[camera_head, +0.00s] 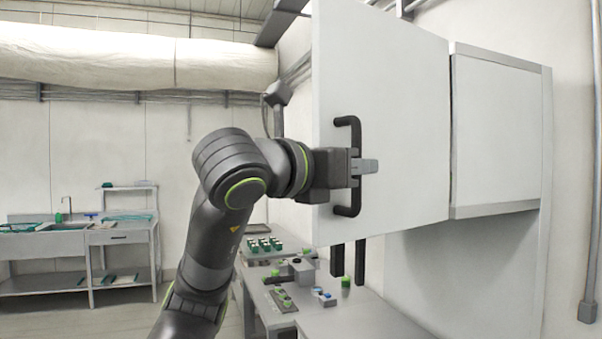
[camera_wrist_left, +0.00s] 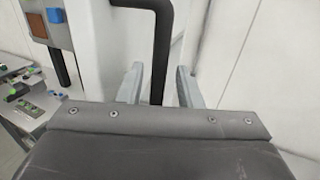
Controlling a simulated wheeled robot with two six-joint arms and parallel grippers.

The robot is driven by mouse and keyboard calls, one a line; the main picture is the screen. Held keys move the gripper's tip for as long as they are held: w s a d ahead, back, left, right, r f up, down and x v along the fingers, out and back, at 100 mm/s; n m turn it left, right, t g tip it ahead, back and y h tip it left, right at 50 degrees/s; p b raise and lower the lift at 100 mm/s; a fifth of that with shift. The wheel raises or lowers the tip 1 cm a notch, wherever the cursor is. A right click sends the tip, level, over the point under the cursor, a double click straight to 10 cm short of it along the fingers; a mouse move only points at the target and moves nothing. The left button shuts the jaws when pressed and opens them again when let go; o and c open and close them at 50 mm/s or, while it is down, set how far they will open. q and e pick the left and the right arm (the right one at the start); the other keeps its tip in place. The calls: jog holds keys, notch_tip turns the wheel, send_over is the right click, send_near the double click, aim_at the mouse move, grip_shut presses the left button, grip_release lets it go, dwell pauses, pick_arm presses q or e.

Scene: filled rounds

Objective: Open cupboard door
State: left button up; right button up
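The cupboard door (camera_head: 395,95) is a large white panel in the upper middle of the head view. It stands at an angle to the white cupboard part (camera_head: 500,135) on its right, with its left edge nearer to me. A black bar handle (camera_head: 347,210) runs upright near that left edge. My left gripper (camera_head: 366,166) is at the handle's middle. In the left wrist view the handle (camera_wrist_left: 160,40) passes between the two grey fingers, with gaps showing on both sides, so the gripper is open around it. My right gripper is not in view.
Below the door is a workbench (camera_head: 360,318) with small green and blue parts and a grey device. A sink bench (camera_head: 120,238) stands at the far left. A pale wall and a grey conduit (camera_head: 588,270) are at the right. The floor between the benches is clear.

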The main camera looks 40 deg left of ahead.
pick_arm(q)
jog(key=s+a+b, duration=0.1)
jog(key=s+b, duration=0.4)
jog(key=s, duration=1)
jog(key=shift+s, duration=0.4)
jog(key=shift+w, duration=0.1)
